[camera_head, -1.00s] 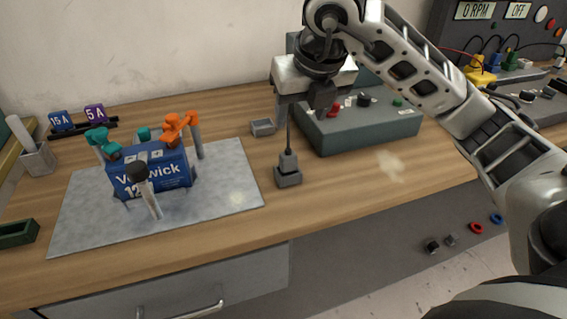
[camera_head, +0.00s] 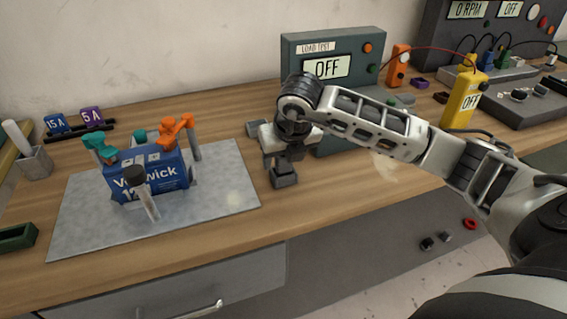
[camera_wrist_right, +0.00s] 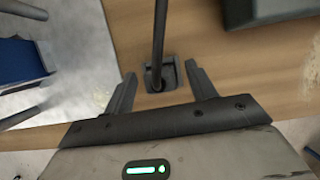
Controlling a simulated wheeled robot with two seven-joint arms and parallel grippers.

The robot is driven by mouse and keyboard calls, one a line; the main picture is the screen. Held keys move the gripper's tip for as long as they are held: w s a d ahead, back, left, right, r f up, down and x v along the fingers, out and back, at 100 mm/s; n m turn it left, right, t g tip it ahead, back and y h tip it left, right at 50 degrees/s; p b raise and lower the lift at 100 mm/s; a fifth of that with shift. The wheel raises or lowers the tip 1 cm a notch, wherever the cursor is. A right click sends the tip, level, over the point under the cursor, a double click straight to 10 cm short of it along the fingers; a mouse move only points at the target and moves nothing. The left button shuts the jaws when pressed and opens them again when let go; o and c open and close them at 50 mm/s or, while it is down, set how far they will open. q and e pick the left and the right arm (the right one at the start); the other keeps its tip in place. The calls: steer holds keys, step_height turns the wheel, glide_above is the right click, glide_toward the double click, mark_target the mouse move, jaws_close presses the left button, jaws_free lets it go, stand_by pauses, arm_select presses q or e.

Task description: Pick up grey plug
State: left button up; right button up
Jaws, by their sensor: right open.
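The grey plug (camera_head: 284,178) stands on the wooden bench just right of the grey mat, with a dark cable rising from its top. My right gripper (camera_head: 279,160) is directly over the plug, pointing down, and partly hides its top. In the right wrist view, the open fingers (camera_wrist_right: 160,72) reach down on either side of the grey plug (camera_wrist_right: 168,73), with gaps visible between fingers and plug. The cable runs up between the fingers. My left gripper is not in view.
A blue battery (camera_head: 152,178) with teal and orange clamps stands on the grey mat (camera_head: 90,235). The grey-green load tester (camera_head: 331,50) is behind my right arm, and a yellow meter (camera_head: 464,98) stands farther right. The bench front edge is close to the plug.

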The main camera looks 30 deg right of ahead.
steer(key=shift+w+f, duration=0.1)
steer(key=shift+f, duration=0.15)
steer(key=c, duration=1.1)
steer(key=shift+o, duration=0.2)
